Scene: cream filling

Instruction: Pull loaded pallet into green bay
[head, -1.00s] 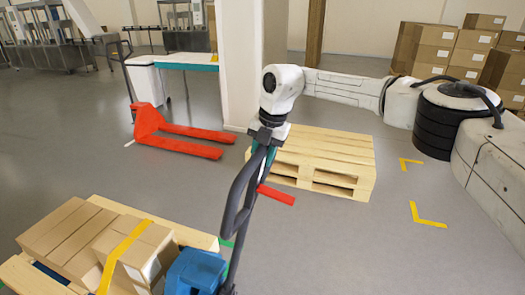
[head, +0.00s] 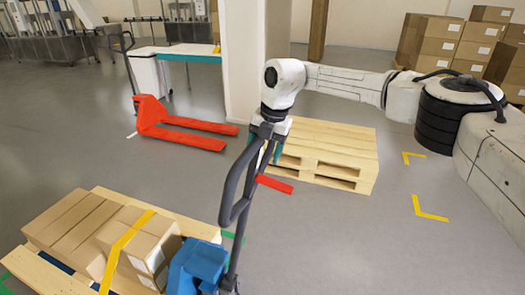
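The loaded pallet (head: 205,229) is at the lower left, carrying cardboard boxes (head: 140,243) with a yellow strap. A blue pallet jack (head: 196,266) stands at its near end, its forks partly hidden under the pallet. The jack's dark handle (head: 229,205) rises, tilted, to my gripper (head: 268,136). My gripper's teal fingers are at the top of the handle and appear closed around it. Green floor markings (head: 229,235) show beside the pallet, with another green corner (head: 8,276) at the left edge. The pallet's lower end is cut off by the frame.
An empty wooden pallet (head: 330,150) stands behind my gripper, beside a white pillar (head: 256,60). A red pallet jack (head: 180,130) stands at the left. Yellow floor corners (head: 430,212) mark the right. Stacked boxes (head: 440,45) stand at the back right.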

